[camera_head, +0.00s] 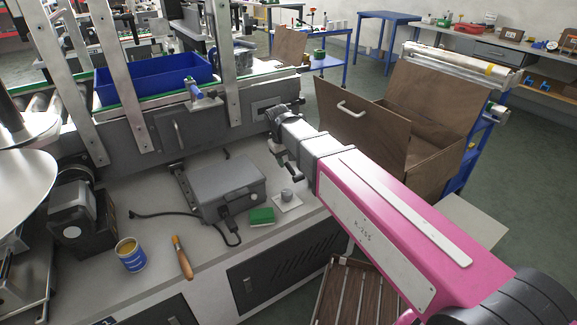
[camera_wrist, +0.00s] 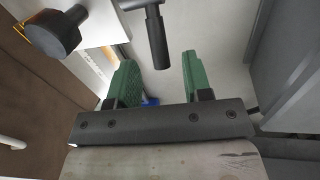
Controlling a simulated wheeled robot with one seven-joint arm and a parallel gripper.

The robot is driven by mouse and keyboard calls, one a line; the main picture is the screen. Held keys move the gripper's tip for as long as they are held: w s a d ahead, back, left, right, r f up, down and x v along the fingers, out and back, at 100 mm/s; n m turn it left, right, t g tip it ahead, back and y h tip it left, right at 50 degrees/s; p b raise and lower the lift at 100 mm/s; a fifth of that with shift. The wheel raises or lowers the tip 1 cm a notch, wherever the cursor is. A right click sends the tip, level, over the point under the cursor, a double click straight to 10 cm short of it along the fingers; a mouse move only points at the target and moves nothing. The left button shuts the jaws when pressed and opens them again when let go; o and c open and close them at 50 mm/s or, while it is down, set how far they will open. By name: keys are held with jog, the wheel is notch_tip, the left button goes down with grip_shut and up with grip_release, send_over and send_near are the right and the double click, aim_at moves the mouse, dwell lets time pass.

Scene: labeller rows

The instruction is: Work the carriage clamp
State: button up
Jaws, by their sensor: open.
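My gripper (camera_wrist: 158,62) is open in the wrist view, its two green-padded fingers apart with nothing gripped. A dark T-shaped lever (camera_wrist: 155,36), which may be the carriage clamp's handle, hangs from the top of that view. Its lower end shows between the two fingertips; I cannot tell how deep it sits, and no contact shows.
A blue-handled lever (camera_head: 195,92) is on the conveyor rail, beside a blue bin (camera_head: 152,80). On the bench are a grey box (camera_head: 222,188), green block (camera_head: 262,216), yellow-topped can (camera_head: 130,255) and brush (camera_head: 182,258). A wooden cabinet (camera_head: 362,125) stands right of my arm.

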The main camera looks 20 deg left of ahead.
aim_at(288, 165)
jog(key=shift+w+d+f, duration=0.15)
jog(key=shift+f, duration=0.7)
jog(key=shift+w+d+f, duration=0.1)
jog(key=shift+f, duration=0.7)
grip_shut()
